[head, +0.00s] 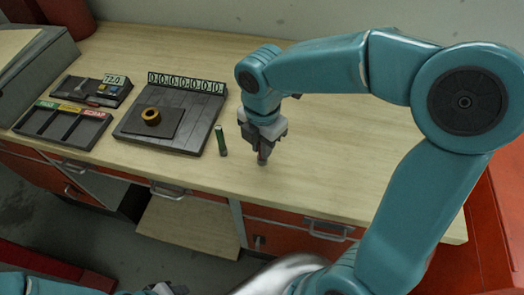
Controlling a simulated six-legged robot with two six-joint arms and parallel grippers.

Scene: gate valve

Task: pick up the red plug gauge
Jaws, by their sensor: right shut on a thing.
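My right gripper (262,150) points down over the wooden bench, just right of the green plug gauge. It is shut on the red plug gauge (262,159). Only the gauge's lower end shows below the fingers, close to the bench top; the rest is hidden by the jaws. I cannot tell whether it touches the bench. The green plug gauge (221,140) stands on the bench to the left, apart from the gripper. My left gripper (166,290) shows only in part at the bottom edge, and its jaws cannot be made out.
A dark plate (200,123) carries a brass ring (151,116), with a row of number tags (187,83) behind it. A sorting tray (63,126) with coloured labels and a device reading 72.0 (92,90) stand at left. The bench (335,150) right of the gripper is clear.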

